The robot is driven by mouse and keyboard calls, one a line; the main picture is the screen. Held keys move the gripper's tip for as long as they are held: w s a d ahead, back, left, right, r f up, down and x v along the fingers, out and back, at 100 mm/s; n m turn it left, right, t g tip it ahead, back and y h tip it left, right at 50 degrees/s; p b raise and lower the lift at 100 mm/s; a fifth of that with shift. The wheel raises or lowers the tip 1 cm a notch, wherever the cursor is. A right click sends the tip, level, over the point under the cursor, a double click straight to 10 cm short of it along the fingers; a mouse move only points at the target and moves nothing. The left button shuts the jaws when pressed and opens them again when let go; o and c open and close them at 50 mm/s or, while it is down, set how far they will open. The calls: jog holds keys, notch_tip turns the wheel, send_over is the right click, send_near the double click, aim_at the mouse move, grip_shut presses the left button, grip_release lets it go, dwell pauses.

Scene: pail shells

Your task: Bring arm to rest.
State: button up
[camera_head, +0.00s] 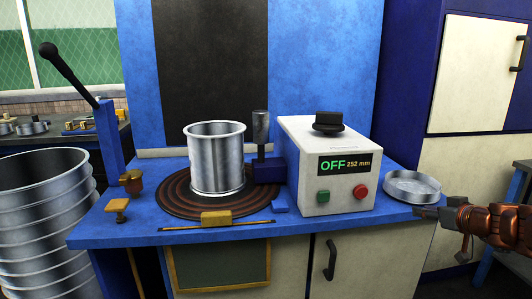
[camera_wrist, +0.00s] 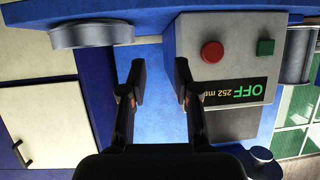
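My gripper (camera_head: 428,212) is at the right end of the blue bench in the head view, close to the shallow metal dish. In the wrist view my gripper (camera_wrist: 158,80) has its two fingers spread with nothing between them. A metal pail shell (camera_head: 216,160) stands upright on the dark ringed turntable (camera_head: 175,200). The shallow round metal dish (camera_head: 412,186) lies at the bench's right end and also shows in the wrist view (camera_wrist: 92,34).
A white control box (camera_head: 320,190) shows "OFF 252 mm" with green and red buttons. A dark post (camera_head: 261,130) stands beside the pail. A black-knobbed lever (camera_head: 70,72) and stacked pails (camera_head: 40,225) are at left. A blue and cream cabinet (camera_head: 480,75) stands at right.

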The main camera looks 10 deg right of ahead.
jog(key=s+a+f+n+g+y, duration=0.1)
jog(key=s+a+f+g+y, duration=0.1)
jog(key=a, duration=0.9)
jog(key=s+a+f+n+g+y, duration=0.1)
jog(key=s+a+f+g+y, duration=0.15)
jog(key=a, duration=0.75)
jog(key=s+a+f+g+y, duration=0.1)
jog(key=a+g, duration=0.2)
jog(key=a, duration=0.8)
jog(key=s+a+f+g, duration=0.3)
jog(key=s+a, duration=0.2)
jog(key=s, duration=0.2)
jog(key=s+f+m+g+h, duration=0.1)
jog(key=s+f+g+h, duration=0.15)
jog(key=s, duration=0.75)
jog(key=s+f+m+g+h, duration=0.1)
jog(key=s+f+g+h, duration=0.15)
jog(key=s, duration=0.65)
notch_tip(320, 180, up, 26)
jog(key=s+d+h+p, duration=0.1)
jog(key=p, duration=2.3)
jog(key=shift+s+d+r+p, duration=0.15)
jog(key=shift+s+d+p, duration=0.15)
jog(key=shift+d, duration=0.1)
